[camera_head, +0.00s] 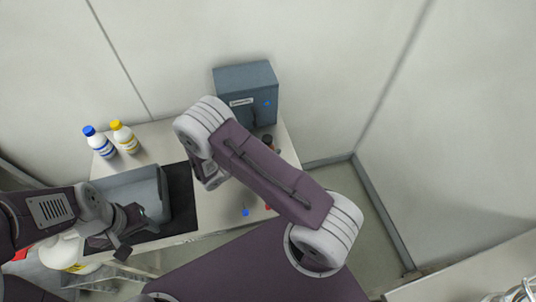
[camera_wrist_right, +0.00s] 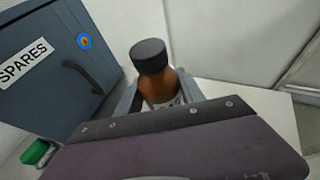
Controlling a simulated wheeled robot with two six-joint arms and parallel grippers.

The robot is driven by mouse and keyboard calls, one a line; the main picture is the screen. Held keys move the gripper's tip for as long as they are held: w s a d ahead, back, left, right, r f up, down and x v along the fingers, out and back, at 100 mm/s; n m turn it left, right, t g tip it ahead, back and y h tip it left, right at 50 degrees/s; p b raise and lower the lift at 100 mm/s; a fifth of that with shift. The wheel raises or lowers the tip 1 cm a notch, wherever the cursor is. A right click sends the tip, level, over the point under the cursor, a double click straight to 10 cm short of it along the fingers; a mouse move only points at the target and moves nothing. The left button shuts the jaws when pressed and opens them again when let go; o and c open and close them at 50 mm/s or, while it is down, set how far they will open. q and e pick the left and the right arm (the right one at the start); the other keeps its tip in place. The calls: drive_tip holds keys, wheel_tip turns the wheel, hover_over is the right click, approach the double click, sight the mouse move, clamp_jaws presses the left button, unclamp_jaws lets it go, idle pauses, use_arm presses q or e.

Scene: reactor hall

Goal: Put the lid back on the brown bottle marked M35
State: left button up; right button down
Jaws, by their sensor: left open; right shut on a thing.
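A brown bottle (camera_wrist_right: 160,88) with a black lid (camera_wrist_right: 149,55) on its top stands between the fingers of my right gripper (camera_wrist_right: 160,98), which is shut on the bottle. Part of a white label shows, but its marking cannot be read. In the head view the bottle's dark lid (camera_head: 268,139) peeks out beside my right arm, which hides the right gripper there. My left gripper (camera_head: 124,246) is open and empty at the table's front left, near the grey tray.
A grey SPARES box (camera_head: 246,84) stands at the back of the table (camera_head: 228,208). White bottles with blue (camera_head: 100,143) and yellow (camera_head: 125,137) caps stand at the back left. A small blue item (camera_head: 245,212) lies near the front.

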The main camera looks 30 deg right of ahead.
wheel_tip(320, 180, down, 4)
drive_tip(key=shift+f, duration=0.1)
idle(0.4)
drive_tip(key=shift+f, duration=0.1)
drive_tip(key=c, duration=0.7)
unclamp_jaws()
